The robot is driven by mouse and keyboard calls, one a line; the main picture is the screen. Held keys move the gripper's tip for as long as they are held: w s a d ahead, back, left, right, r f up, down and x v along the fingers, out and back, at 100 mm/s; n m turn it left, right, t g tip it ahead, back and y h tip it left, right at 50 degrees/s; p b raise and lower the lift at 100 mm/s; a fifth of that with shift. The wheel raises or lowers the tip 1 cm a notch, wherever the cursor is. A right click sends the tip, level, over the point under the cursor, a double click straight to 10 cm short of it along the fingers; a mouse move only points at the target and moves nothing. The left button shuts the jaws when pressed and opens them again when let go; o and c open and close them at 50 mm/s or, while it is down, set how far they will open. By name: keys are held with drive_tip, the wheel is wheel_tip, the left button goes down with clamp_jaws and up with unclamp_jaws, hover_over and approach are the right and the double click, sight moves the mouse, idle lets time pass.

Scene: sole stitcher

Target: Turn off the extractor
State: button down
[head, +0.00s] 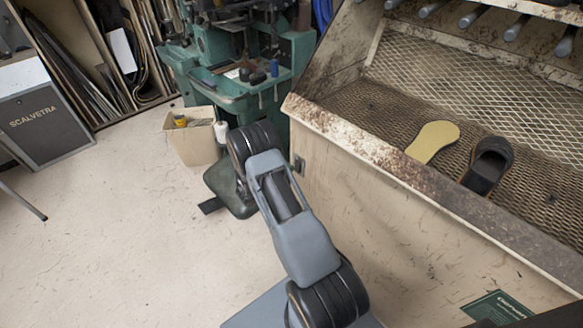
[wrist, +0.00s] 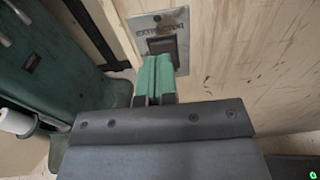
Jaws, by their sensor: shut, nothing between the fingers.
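The extractor switch is a grey metal plate with a dark rocker (wrist: 172,47) on the pale cabinet side, in the wrist view. In the head view a small metal plate (head: 299,165) shows on the cabinet's edge beside my arm, and my gripper is hidden by the arm.
The cabinet (head: 350,205) has a mesh tray holding a yellow sole (head: 433,141) and a dark shoe (head: 487,165). A green machine (head: 240,75) and a cardboard box (head: 193,145) stand behind my arm.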

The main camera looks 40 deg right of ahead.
drive_tip(key=s+a, duration=0.1)
drive_tip(key=a, duration=1)
drive_tip(key=shift+s+a+r, duration=0.25)
drive_tip(key=shift+a, duration=0.1)
drive_tip(key=shift+f, duration=0.1)
drive_tip(key=s+f+m+g+y, duration=0.2)
drive_tip(key=s+f+m+g, duration=0.1)
drive_tip(key=s, duration=0.2)
drive_tip(key=s+a+r+m+g+y+p, duration=0.2)
drive_tip(key=s+a+r+m+g+y, duration=0.1)
drive_tip(key=s+r+m+g+y, duration=0.25)
drive_tip(key=s+a+r+m+t+y+p, duration=0.2)
drive_tip(key=a+r+m+t+y+p, duration=0.1)
drive_tip(key=r, duration=0.7)
drive_tip(key=s+a+r+m+t+y+p, duration=0.3)
drive_tip(key=r+m, duration=0.1)
drive_tip(key=r, duration=0.6)
drive_tip(key=s+a+r+m+t+y+p, duration=0.2)
drive_tip(key=a+r+m+t+y+p, duration=0.1)
drive_tip(key=r, duration=0.8)
drive_tip(key=shift+s+m+t+y+p, duration=0.2)
drive_tip(key=shift+m+t+y+p, duration=0.2)
drive_tip(key=shift+t, duration=0.15)
